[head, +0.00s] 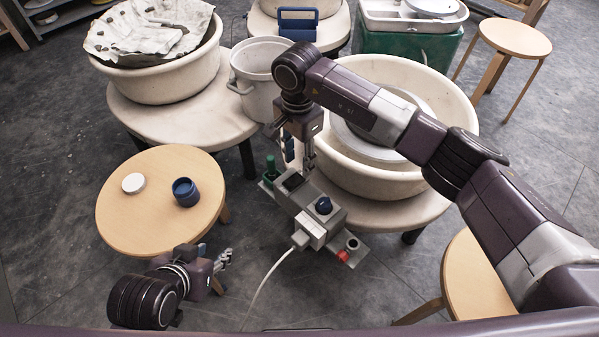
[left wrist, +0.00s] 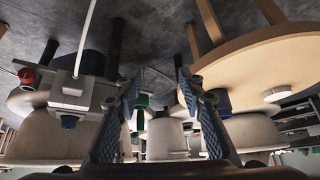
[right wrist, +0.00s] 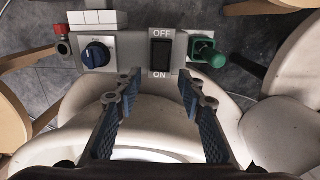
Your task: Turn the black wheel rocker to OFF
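The black rocker (right wrist: 160,53) sits on a grey control box (right wrist: 125,50), with OFF printed at its top and ON at its bottom in the right wrist view. Which side is pressed in is too small to tell. In the head view the rocker (head: 293,182) lies just left of my right gripper (head: 308,160). My right gripper (right wrist: 158,88) is open and empty, its fingertips a little short of the rocker's ON end in the picture. My left gripper (head: 226,259) is apart from the box, left of it; its fingers (left wrist: 160,77) are open and empty.
A white plug and cable (head: 268,277) leave the box. The right wheel basin (head: 455,105) stands close behind. A stool (head: 150,225) holds a blue cup (head: 185,192).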

